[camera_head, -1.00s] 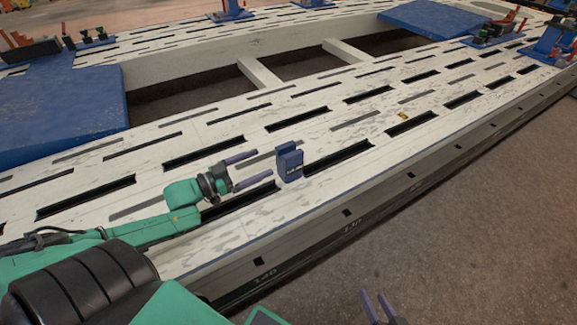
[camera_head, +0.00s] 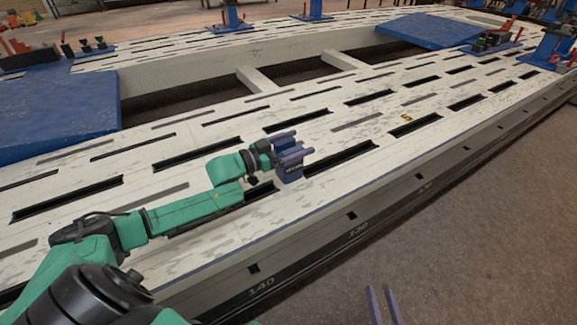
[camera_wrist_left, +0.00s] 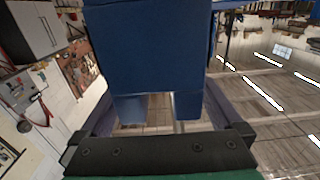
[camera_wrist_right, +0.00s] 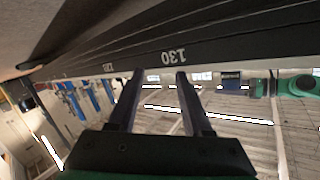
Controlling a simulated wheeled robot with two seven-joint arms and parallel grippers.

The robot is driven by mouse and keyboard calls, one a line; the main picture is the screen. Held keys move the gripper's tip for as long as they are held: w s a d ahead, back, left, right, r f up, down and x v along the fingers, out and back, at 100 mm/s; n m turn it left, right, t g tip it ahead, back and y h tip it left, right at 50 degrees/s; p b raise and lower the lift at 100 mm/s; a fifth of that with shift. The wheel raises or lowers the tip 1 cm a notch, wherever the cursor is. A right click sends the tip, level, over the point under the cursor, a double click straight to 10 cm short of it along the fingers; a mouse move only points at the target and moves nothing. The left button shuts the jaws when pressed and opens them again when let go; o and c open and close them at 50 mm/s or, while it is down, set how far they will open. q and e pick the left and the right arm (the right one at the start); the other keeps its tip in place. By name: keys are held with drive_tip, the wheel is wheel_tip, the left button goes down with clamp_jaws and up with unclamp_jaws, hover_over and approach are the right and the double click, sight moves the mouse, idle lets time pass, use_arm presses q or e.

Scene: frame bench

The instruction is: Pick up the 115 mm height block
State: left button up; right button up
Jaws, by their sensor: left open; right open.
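The dark blue block (camera_head: 289,173) stands upright on the pale slotted bench (camera_head: 330,190); its height marking is too small to read. My left gripper (camera_head: 296,146) is open at the block, with its two purple-grey fingers at the upper part. In the left wrist view the blue block (camera_wrist_left: 150,50) fills the upper middle, and the open fingers of my left gripper (camera_wrist_left: 157,105) stand on either side of its lower part. I cannot tell whether they touch it. My right gripper (camera_head: 382,305) is open and empty beside the bench's front edge; its spread fingers show in the right wrist view (camera_wrist_right: 157,95).
The bench top has several long dark slots. A large blue plate (camera_head: 60,115) lies at the left and another (camera_head: 430,30) at the back right. Blue fixtures with clamps (camera_head: 552,45) stand at the far right. Open grey floor (camera_head: 500,220) lies in front of the bench.

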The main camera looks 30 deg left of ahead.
use_arm(q)
drive_tip(key=shift+w+d, duration=0.25)
drive_tip(key=shift+w, duration=0.1)
drive_tip(key=c, duration=1.5)
drive_tip(key=shift+r, duration=0.1)
clamp_jaws()
use_arm(e)
drive_tip(key=w+r+t, duration=0.1)
drive_tip(key=w+r, duration=0.1)
drive_tip(key=r, duration=0.1)
drive_tip(key=shift+w, duration=0.2)
use_arm(q)
drive_tip(key=shift+r, duration=0.1)
